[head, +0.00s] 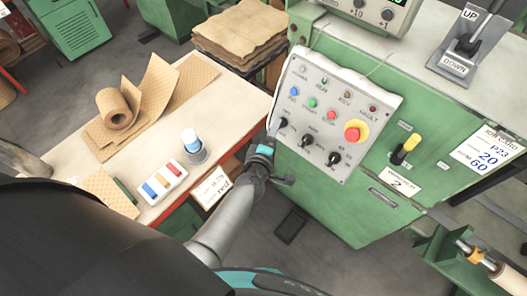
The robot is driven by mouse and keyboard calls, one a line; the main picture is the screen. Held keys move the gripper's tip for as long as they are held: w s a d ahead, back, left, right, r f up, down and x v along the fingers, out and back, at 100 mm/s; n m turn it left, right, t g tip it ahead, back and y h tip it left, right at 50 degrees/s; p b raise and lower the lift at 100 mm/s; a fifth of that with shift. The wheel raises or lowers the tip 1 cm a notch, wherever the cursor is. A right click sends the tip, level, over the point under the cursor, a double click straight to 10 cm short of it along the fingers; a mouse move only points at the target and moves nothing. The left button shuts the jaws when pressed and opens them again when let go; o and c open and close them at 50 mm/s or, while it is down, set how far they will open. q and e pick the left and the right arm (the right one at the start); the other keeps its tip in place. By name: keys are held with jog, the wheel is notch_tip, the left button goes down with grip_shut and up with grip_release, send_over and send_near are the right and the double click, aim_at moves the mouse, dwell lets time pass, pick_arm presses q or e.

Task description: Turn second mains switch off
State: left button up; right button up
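A yellow-and-black handle switch (404,150) stands out from the green machine's front, above a white label (400,182) with a "2". It leans toward the upper right; its exact setting is too small to read. The grey control panel (318,95) is to its left, with coloured buttons, a red mushroom button (355,131) on yellow, and a row of black rotary knobs (307,140). My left gripper (277,135) is at the panel's lower left edge, close to the leftmost knob (283,122). Contact and finger opening cannot be made out. My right gripper is not in view.
A bench (160,209) on the left holds brown paper rolls, a colour-striped block (162,183) and a blue-and-white cylinder (192,143). A lever box (467,48) marked UP and DOWN stands on the machine top. A roller (505,276) juts out at lower right.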

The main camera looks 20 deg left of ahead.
pick_arm(q)
jog(key=p+v, duration=0.1)
jog(key=v, duration=1)
jog(key=s+d+f+m+g+h+b, duration=0.1)
jog(key=s+f+m+g+b, duration=0.15)
jog(key=f, duration=0.65)
jog(key=s+d+f+m+g+h+b, duration=0.1)
jog(key=s+f+m+b, duration=0.3)
jog(key=f, duration=0.5)
jog(key=s+d+f+m+g+h+b, duration=0.1)
jog(key=s+f+m+g+b, duration=0.2)
jog(key=f, duration=0.6)
jog(key=s+a+f+m+g+y+b, duration=0.1)
jog(key=s+a+f+m+g+b, duration=0.2)
jog(key=s+f, duration=0.8)
jog(key=s+a+f+m+g+y+b, duration=0.1)
jog(key=s+a+f+m+g+b, duration=0.2)
jog(key=s+f, duration=0.7)
jog(key=s+a+m+b, duration=0.1)
jog(key=a+m+b, duration=0.1)
jog(key=m+b, duration=0.2)
jog(key=shift+a+f+b, duration=0.25)
jog(key=shift+f+b, duration=0.1)
jog(key=shift+f, duration=0.05)
